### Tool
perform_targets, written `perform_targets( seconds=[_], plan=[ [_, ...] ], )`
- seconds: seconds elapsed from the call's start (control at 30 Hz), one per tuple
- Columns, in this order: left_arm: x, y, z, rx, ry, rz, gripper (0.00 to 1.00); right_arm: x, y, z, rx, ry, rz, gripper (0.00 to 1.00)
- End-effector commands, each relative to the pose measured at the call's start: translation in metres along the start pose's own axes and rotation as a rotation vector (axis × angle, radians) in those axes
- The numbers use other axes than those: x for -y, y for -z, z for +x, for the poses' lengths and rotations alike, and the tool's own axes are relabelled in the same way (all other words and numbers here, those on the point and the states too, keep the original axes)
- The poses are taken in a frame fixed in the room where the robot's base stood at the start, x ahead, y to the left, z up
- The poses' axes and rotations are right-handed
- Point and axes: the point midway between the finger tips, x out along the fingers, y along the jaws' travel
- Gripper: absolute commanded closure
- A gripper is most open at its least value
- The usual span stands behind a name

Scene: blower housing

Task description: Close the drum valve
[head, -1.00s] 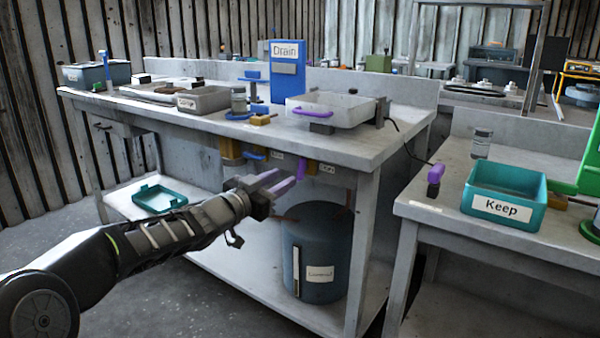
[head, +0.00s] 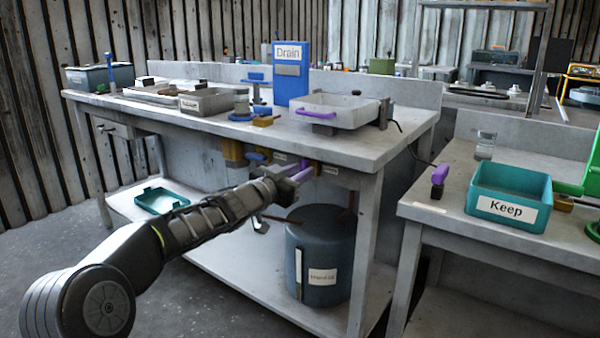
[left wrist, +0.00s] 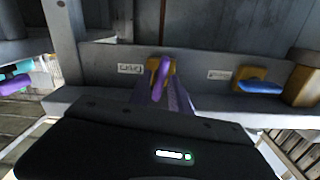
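The valve with a purple handle (head: 306,168) hangs under the front edge of the bench, above the dark blue-grey drum (head: 322,260). In the left wrist view the purple handle (left wrist: 160,74) stands in front of a yellow valve body (left wrist: 172,66), beside a small label too blurred to read. My left gripper (head: 298,173) reaches up to this handle. Its fingers look apart, with the handle at or between their tips; contact cannot be told. My right gripper is not in view.
A second valve with a blue handle (head: 257,157) sits just left, also in the left wrist view (left wrist: 260,87). A bench leg (head: 362,255) stands right of the drum. A teal Keep bin (head: 508,190) is on the right table.

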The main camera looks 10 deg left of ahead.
Motion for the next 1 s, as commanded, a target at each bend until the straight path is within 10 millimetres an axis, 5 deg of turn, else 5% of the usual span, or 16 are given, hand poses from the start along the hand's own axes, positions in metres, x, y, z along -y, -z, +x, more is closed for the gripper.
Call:
perform_targets(
  seconds=[0.27,1.0],
  plan=[
    [0.0001,0.0000,-0.0002,0.000,0.000,0.000,1.00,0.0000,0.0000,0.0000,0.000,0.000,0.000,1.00],
    [-0.0004,0.0001,-0.0002,0.000,-0.001,0.046,1.00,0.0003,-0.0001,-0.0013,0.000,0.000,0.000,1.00]
  ],
)
